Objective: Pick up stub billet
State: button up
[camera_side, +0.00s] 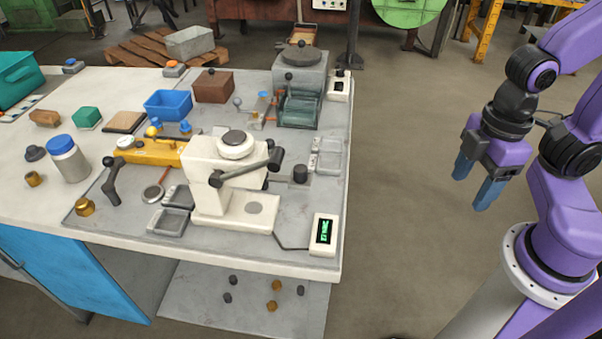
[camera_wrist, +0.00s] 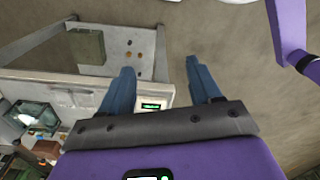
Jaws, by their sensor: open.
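My gripper (camera_side: 472,192) hangs in the air to the right of the bench, over the floor and well apart from everything on it. Its two blue fingers are spread and empty; they also show in the wrist view (camera_wrist: 160,64). I cannot tell for sure which piece is the stub billet. A short dark cylinder (camera_side: 300,173) stands upright on the grey bench plate, right of the white press (camera_side: 236,178). Small brass pieces (camera_side: 84,207) and a dark grey one (camera_side: 35,153) lie at the bench's left. Several small dark and brass pieces (camera_side: 272,305) lie on the low shelf.
A teal furnace-like box (camera_side: 300,107) stands at the back of the bench (camera_side: 120,240). A white readout box (camera_side: 323,235) sits at the front right corner. Blue bin (camera_side: 168,104), yellow fixture (camera_side: 150,152) and upright black handle (camera_side: 112,180) crowd the middle. Floor between bench and gripper is clear.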

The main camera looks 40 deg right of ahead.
jog(key=w+a+r+n, duration=0.25)
jog(key=w+a, duration=0.25)
jog(key=w, duration=0.3)
jog(key=w+a+r+n, duration=0.2)
jog(key=w+a+n, duration=0.2)
jog(key=w, duration=0.4)
jog(key=n, duration=0.6)
send_over(301, 167)
jog(key=f, duration=1)
jog(key=shift+d+f, duration=0.3)
jog(key=shift+a+f, duration=0.2)
jog(key=shift+f, duration=1.15)
jog(key=shift+a+f, duration=0.15)
jog(key=shift+f, duration=1.15)
grip_shut()
